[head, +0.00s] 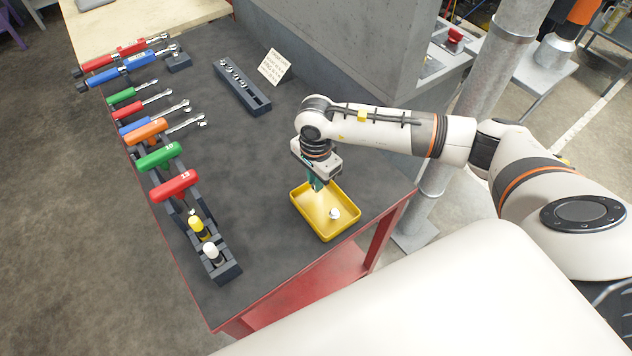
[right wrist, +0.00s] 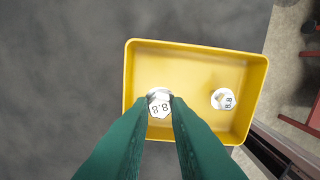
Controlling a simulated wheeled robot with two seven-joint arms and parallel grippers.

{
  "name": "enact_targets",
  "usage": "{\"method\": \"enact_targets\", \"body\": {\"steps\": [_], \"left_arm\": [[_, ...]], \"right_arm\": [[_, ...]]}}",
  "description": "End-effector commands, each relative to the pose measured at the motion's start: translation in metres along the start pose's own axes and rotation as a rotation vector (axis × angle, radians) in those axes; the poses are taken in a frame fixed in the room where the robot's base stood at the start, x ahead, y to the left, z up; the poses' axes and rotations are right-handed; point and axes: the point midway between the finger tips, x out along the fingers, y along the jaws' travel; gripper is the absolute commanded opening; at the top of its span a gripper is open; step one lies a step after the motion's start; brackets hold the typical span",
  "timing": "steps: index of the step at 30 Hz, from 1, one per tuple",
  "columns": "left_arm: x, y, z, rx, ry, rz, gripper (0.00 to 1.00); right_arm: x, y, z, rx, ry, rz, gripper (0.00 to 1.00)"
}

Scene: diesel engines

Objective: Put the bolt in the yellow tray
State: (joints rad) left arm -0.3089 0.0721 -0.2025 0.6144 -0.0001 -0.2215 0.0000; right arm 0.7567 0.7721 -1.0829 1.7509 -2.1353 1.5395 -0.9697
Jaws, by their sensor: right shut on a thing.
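The yellow tray (head: 343,234) lies on the dark bench top near its right edge, and it fills the middle of the right wrist view (right wrist: 195,48). One bolt (head: 334,213) rests in the tray's right part; its head, marked 8.8, also shows in the right wrist view (right wrist: 223,99). My right gripper (head: 318,187) points down over the tray and is shut on a second bolt (right wrist: 159,104), also marked 8.8. That bolt's head shows between the fingertips, over the tray's left part. I cannot tell whether it touches the tray floor. My left gripper is not in view.
Several colored T-handle tools and wrenches (head: 158,155) line the bench's left side. A dark socket rail (head: 245,90) and a small sign (head: 274,67) stand behind the tray. A grey block (head: 340,50) bounds the back. The bench middle is clear.

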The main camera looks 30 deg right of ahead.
Motion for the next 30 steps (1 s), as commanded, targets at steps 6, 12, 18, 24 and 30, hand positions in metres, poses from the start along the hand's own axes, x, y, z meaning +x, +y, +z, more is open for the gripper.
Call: {"method": "enact_targets", "body": {"steps": [6, 12, 18, 24, 30], "left_arm": [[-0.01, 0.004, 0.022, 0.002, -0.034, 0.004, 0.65], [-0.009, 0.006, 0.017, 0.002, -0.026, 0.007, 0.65], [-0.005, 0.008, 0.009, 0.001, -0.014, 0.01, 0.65], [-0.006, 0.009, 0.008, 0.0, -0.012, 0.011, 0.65], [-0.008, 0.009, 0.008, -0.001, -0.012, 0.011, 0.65]], "right_arm": [[0.028, -0.001, -0.001, 0.0, 0.001, -0.003, 0.0], [0.029, 0.0, 0.0, -0.001, 0.0, -0.001, 0.0], [0.032, -0.001, 0.0, -0.001, 0.0, -0.001, 0.23], [0.031, -0.001, 0.0, -0.001, 0.0, -0.001, 0.38], [0.03, -0.001, 0.0, -0.001, 0.0, -0.001, 0.38]]}}
